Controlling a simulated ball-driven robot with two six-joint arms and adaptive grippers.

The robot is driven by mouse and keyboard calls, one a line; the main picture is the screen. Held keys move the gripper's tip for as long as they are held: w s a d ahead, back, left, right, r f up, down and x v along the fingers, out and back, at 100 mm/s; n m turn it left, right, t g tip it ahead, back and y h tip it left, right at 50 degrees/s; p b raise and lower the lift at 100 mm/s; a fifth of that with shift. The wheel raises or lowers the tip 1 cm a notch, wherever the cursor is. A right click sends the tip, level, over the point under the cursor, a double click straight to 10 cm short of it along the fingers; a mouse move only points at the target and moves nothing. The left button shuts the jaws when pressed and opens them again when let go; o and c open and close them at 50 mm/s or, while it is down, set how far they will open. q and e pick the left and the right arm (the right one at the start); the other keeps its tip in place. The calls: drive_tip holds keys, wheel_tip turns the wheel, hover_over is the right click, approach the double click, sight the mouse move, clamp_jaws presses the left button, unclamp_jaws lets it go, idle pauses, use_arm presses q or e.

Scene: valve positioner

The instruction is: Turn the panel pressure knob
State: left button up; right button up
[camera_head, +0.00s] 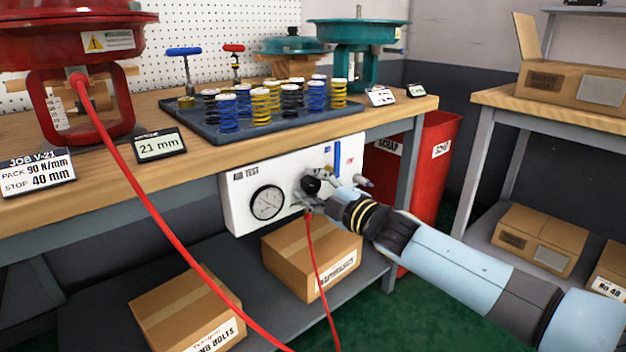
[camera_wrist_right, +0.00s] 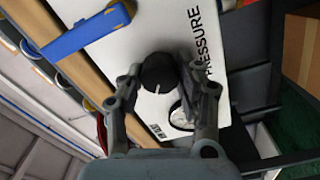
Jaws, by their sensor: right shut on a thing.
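The white test panel (camera_head: 240,205) hangs on the front of the bench, with a round gauge (camera_head: 268,203) on its left. The black pressure knob (camera_head: 310,185) is on the panel to the right of the gauge. My right gripper (camera_head: 313,190) reaches it from the right and partly hides it. In the right wrist view the black knob (camera_wrist_right: 158,71) with a white mark sits between the two fingers of my right gripper (camera_wrist_right: 165,85), which is shut on it. The word PRESSURE shows beside the knob. My left gripper is not in view.
A blue lever (camera_head: 338,160) is on the panel, right of the knob. A red hose (camera_head: 318,270) hangs below the panel and another (camera_head: 150,200) crosses in front. Boxes (camera_head: 315,255) stand on the lower shelf. A red scrap bin (camera_head: 430,170) is behind my right arm.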

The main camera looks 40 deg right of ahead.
drive_tip(key=m+p, duration=0.2)
drive_tip(key=m, duration=0.1)
drive_tip(key=shift+r, duration=0.15)
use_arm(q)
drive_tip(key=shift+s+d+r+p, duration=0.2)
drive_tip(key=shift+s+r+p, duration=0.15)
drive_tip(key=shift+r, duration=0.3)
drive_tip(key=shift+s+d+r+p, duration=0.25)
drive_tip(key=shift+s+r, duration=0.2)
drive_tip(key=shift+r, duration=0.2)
use_arm(e)
drive_tip(key=shift+m, duration=0.9)
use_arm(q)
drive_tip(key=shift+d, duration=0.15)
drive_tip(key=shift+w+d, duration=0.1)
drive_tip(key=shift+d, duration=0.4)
use_arm(e)
drive_tip(key=shift+d, duration=0.1)
drive_tip(key=o, duration=1.1)
drive_tip(key=shift+o, duration=0.2)
drive_tip(key=shift+s, duration=0.25)
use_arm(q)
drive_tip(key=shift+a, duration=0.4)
use_arm(e)
drive_tip(key=s, duration=1.1)
drive_tip(key=shift+s+d, duration=0.3)
drive_tip(key=shift+d, duration=0.15)
